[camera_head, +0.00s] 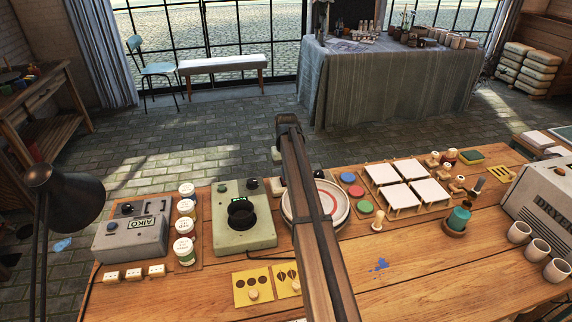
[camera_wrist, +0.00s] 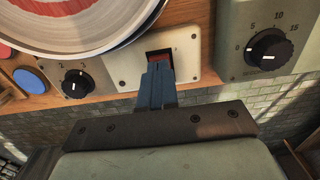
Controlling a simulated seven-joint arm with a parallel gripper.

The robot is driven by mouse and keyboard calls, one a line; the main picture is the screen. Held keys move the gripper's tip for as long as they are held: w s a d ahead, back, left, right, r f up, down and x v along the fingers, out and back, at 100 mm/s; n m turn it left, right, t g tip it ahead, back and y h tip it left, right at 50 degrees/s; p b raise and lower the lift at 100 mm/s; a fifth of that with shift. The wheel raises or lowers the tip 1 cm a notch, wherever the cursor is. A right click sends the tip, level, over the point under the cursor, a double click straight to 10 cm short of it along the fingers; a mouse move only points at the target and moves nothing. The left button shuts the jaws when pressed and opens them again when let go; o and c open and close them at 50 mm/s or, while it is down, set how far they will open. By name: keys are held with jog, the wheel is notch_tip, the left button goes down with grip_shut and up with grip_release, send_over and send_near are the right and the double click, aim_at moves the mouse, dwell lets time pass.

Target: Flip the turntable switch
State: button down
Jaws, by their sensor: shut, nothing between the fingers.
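The turntable's round disc (camera_wrist: 85,22) is at the top left of the wrist view, with a pale metal control panel (camera_wrist: 115,68) beside it. The turntable switch (camera_wrist: 176,52) is a dark, reddish rocker in a slot on that panel. My gripper (camera_wrist: 159,64) has its blue fingers shut and empty, with the tips right at the slot. The fingers cover part of the switch. I cannot tell whether they touch it or which way it is set. In the head view my arm crosses the turntable plate (camera_head: 333,201) and hides the switch.
A grey-green device with a numbered dial (camera_wrist: 269,50) stands close on the right. White tiles (camera_head: 409,168) and the dryer (camera_head: 545,195) are on the table's right.

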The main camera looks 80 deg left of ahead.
jog(key=shift+f, duration=0.6)
